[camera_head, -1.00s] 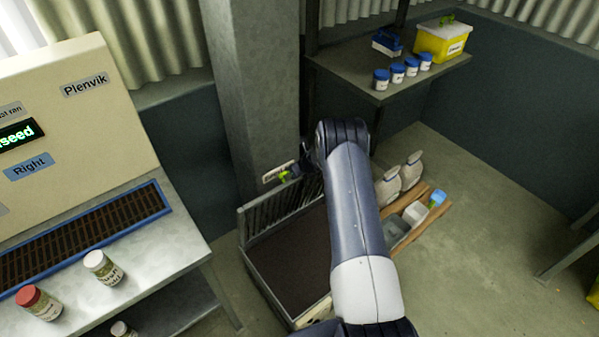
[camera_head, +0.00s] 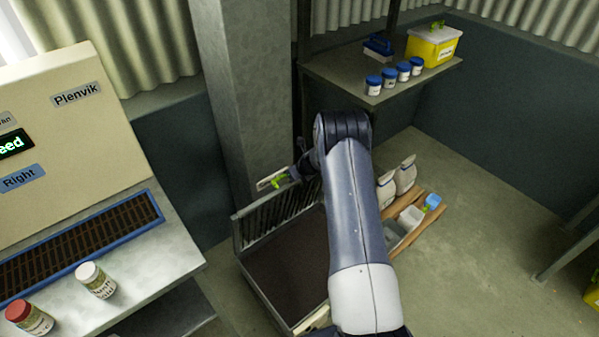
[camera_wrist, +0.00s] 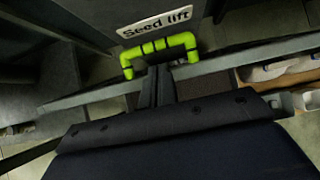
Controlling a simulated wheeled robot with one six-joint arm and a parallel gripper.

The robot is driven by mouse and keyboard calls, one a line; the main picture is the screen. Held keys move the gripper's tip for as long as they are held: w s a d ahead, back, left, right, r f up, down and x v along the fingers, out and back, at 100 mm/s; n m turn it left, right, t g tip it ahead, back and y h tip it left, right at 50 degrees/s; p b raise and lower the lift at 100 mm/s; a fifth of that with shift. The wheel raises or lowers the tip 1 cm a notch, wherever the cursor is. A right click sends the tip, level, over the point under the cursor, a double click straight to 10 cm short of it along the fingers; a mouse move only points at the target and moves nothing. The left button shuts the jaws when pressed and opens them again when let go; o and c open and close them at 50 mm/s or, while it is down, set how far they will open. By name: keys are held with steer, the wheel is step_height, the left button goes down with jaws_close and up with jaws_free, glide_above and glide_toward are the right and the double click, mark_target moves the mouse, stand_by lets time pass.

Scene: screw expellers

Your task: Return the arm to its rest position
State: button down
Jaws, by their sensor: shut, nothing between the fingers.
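My arm reaches away through the middle of the head view, bent at its far end. My gripper (camera_head: 302,170) is small and dark there, partly hidden by the arm. In the wrist view its two dark fingers (camera_wrist: 158,72) stand close together, shut and empty. Their tips overlap the lower edge of a bright green handle (camera_wrist: 160,47) in the picture; I cannot tell whether they touch it. The handle (camera_head: 279,181) also shows left of my gripper in the head view. A white "Seed lift" label (camera_wrist: 155,21) is just above it.
A slatted bin (camera_head: 285,265) with a dark floor lies below my arm, beside a grey pillar (camera_head: 245,90). A shelf (camera_head: 335,72) with jars and a yellow box (camera_head: 433,47) stands behind. Sacks (camera_head: 404,175) and small tubs are at right. A machine bench (camera_head: 150,260) is at left.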

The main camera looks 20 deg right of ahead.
steer(key=v, duration=0.6)
steer(key=shift+s+r+b, duration=0.15)
steer(key=shift+s+b, duration=0.05)
steer(key=shift+b, duration=0.2)
steer(key=p+x, duration=0.2)
steer(key=x, duration=0.8)
steer(key=shift+w+f, duration=0.25)
steer(key=shift+f, duration=0.05)
steer(key=shift+s, duration=0.15)
